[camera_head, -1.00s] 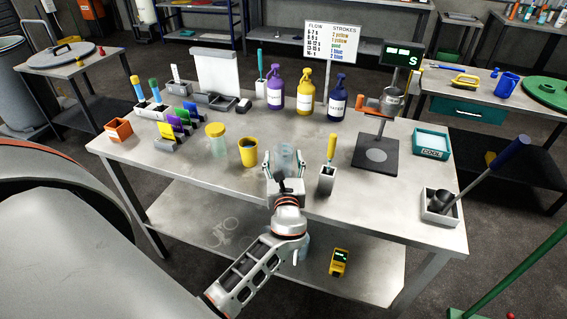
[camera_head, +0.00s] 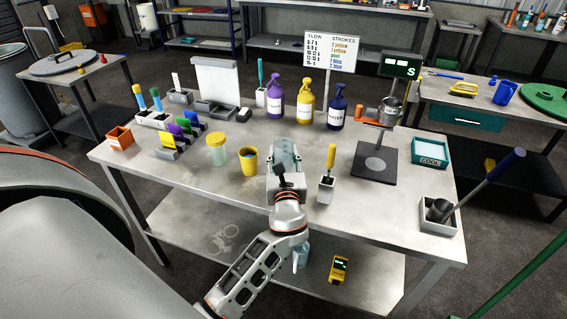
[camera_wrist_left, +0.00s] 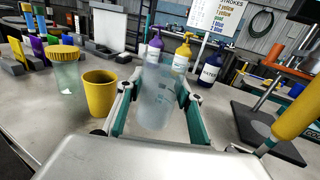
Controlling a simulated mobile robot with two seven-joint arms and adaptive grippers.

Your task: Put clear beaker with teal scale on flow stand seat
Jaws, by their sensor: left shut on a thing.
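The clear beaker (camera_head: 285,150) stands upright near the middle of the table's front part. Its teal scale cannot be made out. It also shows in the left wrist view (camera_wrist_left: 155,102). My left gripper (camera_head: 285,163) is shut on it, with a teal-padded finger on each side. The flow stand (camera_head: 367,155) is to the right, with a dark base, an orange clamp and a display reading S. A round grey seat (camera_head: 375,164) on its base is empty. My right gripper is not in view.
A yellow cup (camera_head: 248,161) and a yellow-lidded jar (camera_head: 217,152) stand left of the beaker. A white holder with a yellow-handled tool (camera_head: 326,188) stands between the beaker and the stand. Purple, yellow and blue spray bottles (camera_head: 306,101) are behind.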

